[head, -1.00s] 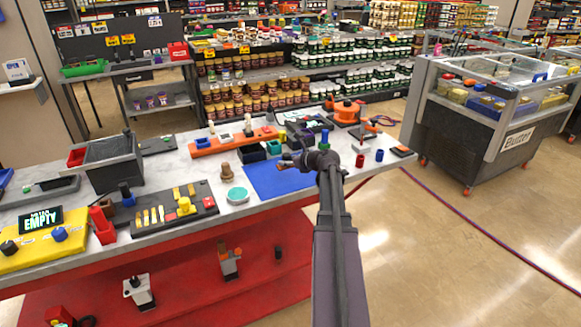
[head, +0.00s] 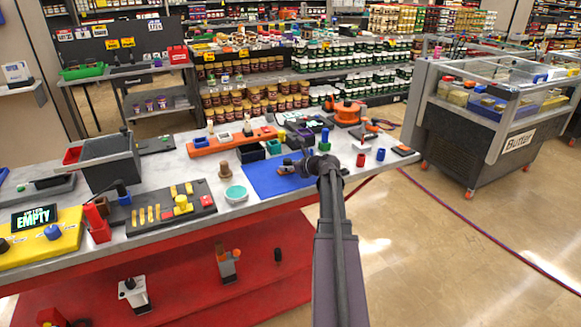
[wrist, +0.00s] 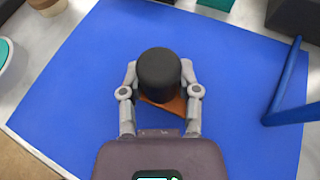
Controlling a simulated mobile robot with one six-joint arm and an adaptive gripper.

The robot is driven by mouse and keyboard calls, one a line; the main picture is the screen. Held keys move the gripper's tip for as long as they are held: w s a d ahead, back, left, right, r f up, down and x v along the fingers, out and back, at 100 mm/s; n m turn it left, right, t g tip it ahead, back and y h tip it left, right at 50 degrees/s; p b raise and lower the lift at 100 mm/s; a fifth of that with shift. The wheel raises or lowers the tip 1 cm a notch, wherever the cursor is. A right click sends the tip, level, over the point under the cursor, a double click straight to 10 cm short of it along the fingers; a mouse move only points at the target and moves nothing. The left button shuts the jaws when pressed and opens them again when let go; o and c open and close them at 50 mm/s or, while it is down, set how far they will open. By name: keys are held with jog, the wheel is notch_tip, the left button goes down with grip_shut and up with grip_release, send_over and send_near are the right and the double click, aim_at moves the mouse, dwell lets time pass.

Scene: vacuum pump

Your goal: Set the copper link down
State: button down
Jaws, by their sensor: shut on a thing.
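The copper link (wrist: 174,106) shows as an orange-brown plate under a black round knob (wrist: 158,75) in the wrist view. My gripper (wrist: 160,80) is shut on it, one finger on each side of the knob. The knob hides much of the link. Both are over the blue mat (wrist: 75,90), well inside its edges. In the head view my gripper (head: 286,167) is low over the blue mat (head: 258,180); the link is too small there to make out clearly. I cannot tell whether the link touches the mat.
A blue upright piece (wrist: 287,85) stands to the right in the wrist view. A black tray (head: 170,210) holds several yellow parts. Bare mat lies around the link.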

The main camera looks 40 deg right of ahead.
jog(key=shift+f, duration=0.25)
jog(key=shift+c, duration=1.6)
grip_release()
jog(key=shift+r, duration=0.1)
jog(key=shift+r, duration=0.15)
jog(key=shift+s+d+r+p, duration=0.1)
jog(key=shift+s+r+p, duration=0.2)
jog(key=shift+s, duration=0.2)
jog(key=p+v, duration=0.4)
jog(key=v, duration=0.6)
jog(key=shift+s+d+r, duration=0.1)
jog(key=shift+s+r, duration=0.05)
jog(key=shift+s, duration=0.2)
jog(key=shift+w, duration=0.1)
